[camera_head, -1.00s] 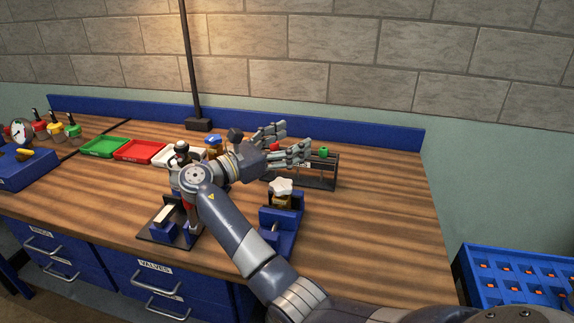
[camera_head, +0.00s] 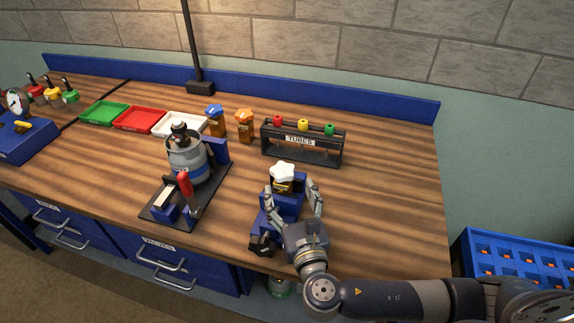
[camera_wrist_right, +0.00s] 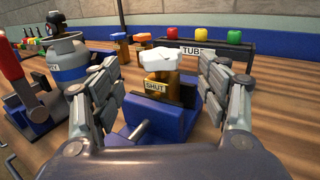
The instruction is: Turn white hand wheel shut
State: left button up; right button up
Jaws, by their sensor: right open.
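The white hand wheel (camera_head: 282,171) tops a brass valve (camera_head: 282,185) held in a blue stand (camera_head: 265,217) near the front of the bench. In the right wrist view the white wheel (camera_wrist_right: 160,59) sits above a plate reading "SHUT" (camera_wrist_right: 155,87). My right gripper (camera_head: 294,192) is open, its fingers on either side of the valve in the head view. In the right wrist view its fingers (camera_wrist_right: 165,90) stand left and right of the valve, with visible gaps to the wheel. My left gripper is not in view.
A grey canister (camera_head: 185,160) with a red-handled clamp (camera_head: 185,184) stands left of the valve. Behind are a "TUBES" rack (camera_head: 301,148) and blue-topped (camera_head: 214,115) and orange-topped (camera_head: 244,120) valves. Bench right of the valve is clear.

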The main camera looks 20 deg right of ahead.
aim_at(280, 162)
jog(key=w, duration=0.2)
jog(key=w+p, duration=0.1)
jog(key=w, duration=0.4)
jog(key=shift+w+d, duration=0.2)
jog(key=shift+d, duration=0.15)
jog(key=shift+w, duration=0.45)
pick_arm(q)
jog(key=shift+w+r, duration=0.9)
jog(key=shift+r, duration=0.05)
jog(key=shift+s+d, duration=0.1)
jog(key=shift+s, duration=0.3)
pick_arm(e)
jog(key=c, duration=1.1)
